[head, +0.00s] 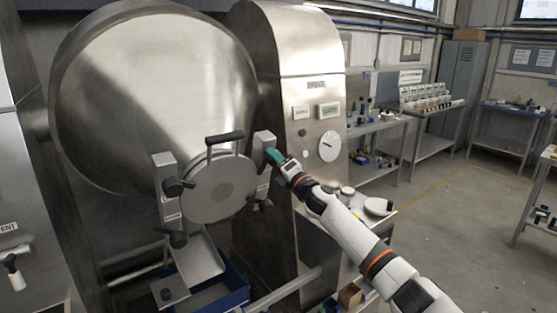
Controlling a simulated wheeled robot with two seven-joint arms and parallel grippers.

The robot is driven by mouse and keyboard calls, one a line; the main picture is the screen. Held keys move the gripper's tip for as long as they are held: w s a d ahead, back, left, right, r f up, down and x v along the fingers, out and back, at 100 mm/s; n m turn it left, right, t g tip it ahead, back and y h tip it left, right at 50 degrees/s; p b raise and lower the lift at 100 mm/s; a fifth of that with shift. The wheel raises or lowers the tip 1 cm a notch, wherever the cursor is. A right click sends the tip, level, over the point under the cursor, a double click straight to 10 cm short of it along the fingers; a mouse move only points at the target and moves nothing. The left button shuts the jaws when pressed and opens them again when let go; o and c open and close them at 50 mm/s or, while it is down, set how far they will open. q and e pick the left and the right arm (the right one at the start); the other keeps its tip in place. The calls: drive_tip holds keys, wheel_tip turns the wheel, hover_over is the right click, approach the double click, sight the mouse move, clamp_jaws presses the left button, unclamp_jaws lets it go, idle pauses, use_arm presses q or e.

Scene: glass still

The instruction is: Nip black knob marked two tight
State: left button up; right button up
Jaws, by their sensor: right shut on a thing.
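The round metal cover (219,188) with a black bar handle (225,138) sits on the front of the big steel drum. Black knobs stand around it: one at left (175,187), one at lower left (177,239) and one at lower right (264,205). My right gripper (274,157) reaches in from the right. Its teal fingertips are at the metal block (264,141) at the cover's upper right, shut on a knob there that the fingers hide. The number markings are too small to read. My left gripper is out of view.
A steel column with a dial (329,146) stands just behind my right gripper. Below the cover are a metal chute (197,261) and a blue bin (235,283). Benches (436,107) with small parts line the back.

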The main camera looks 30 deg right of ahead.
drive_tip(key=shift+r, duration=0.1)
drive_tip(key=m, duration=0.1)
drive_tip(key=m+p, duration=0.2)
drive_tip(key=shift+r+m, duration=0.25)
drive_tip(key=shift+m, duration=0.15)
drive_tip(key=m+p, duration=0.1)
drive_tip(key=m, duration=0.1)
drive_tip(key=shift+f+m, duration=0.1)
drive_tip(key=shift+m, duration=0.2)
drive_tip(key=shift+f, duration=0.1)
drive_tip(key=o, duration=1)
drive_tip(key=shift+w, duration=0.15)
